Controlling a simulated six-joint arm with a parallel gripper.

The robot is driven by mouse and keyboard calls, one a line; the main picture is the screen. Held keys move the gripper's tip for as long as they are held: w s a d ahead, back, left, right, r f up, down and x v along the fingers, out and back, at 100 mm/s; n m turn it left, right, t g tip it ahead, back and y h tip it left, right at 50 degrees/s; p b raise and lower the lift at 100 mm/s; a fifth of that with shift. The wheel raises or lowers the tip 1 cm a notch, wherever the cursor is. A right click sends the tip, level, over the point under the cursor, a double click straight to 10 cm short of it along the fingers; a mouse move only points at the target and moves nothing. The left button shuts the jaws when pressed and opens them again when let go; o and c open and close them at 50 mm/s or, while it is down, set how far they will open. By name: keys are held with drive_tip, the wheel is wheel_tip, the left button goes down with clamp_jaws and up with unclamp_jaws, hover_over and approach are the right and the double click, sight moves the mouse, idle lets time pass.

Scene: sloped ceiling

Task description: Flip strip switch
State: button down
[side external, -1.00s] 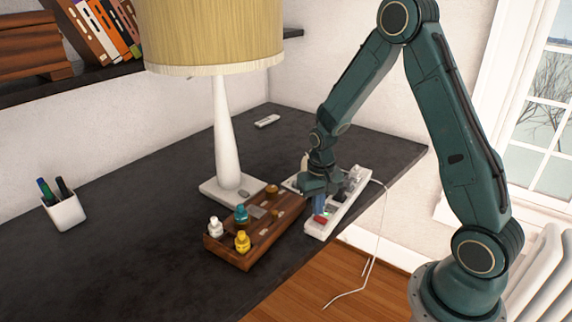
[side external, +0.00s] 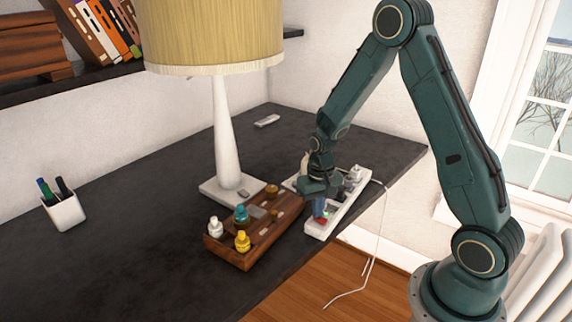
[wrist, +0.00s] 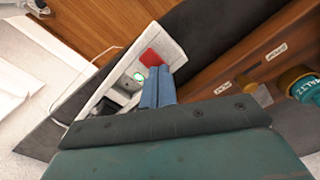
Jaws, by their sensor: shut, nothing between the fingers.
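A white power strip (side external: 348,207) lies along the right edge of the dark desk. Its red rocker switch (wrist: 151,58) is at the end nearest the side camera; it also shows in the side view (side external: 320,220). A green light (wrist: 139,76) glows beside the switch. My gripper (wrist: 158,74) points down over the strip, its blue fingers shut together and empty. The fingertips are right by the switch and light; I cannot tell whether they touch the switch. In the side view my gripper (side external: 319,212) hides part of the strip.
A wooden tray (side external: 230,252) with several small bottles stands just left of the strip, close to my gripper. A lamp (side external: 222,140) stands behind it. A white cord (side external: 376,235) hangs over the desk edge. A pen cup (side external: 65,213) is far left.

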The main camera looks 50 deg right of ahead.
drive_tip(key=shift+f, duration=0.15)
idle(0.3)
drive_tip(key=shift+r, duration=3.5)
drive_tip(key=s+a+r+n+t, duration=0.1)
drive_tip(key=s+a+r, duration=0.2)
drive_tip(key=r, duration=0.4)
drive_tip(key=s+a+r+n+t, duration=0.2)
drive_tip(key=s+a+r, duration=0.1)
drive_tip(key=r, duration=0.4)
drive_tip(key=s+a+r+n+t, duration=0.1)
drive_tip(key=s+a+r, duration=0.1)
drive_tip(key=s, duration=0.4)
drive_tip(key=s+a+r+n+t, duration=0.1)
drive_tip(key=s+a+r+n, duration=0.1)
drive_tip(key=s+r, duration=0.2)
drive_tip(key=s, duration=0.3)
drive_tip(key=shift+a+t, duration=0.3)
drive_tip(key=shift+a, duration=0.05)
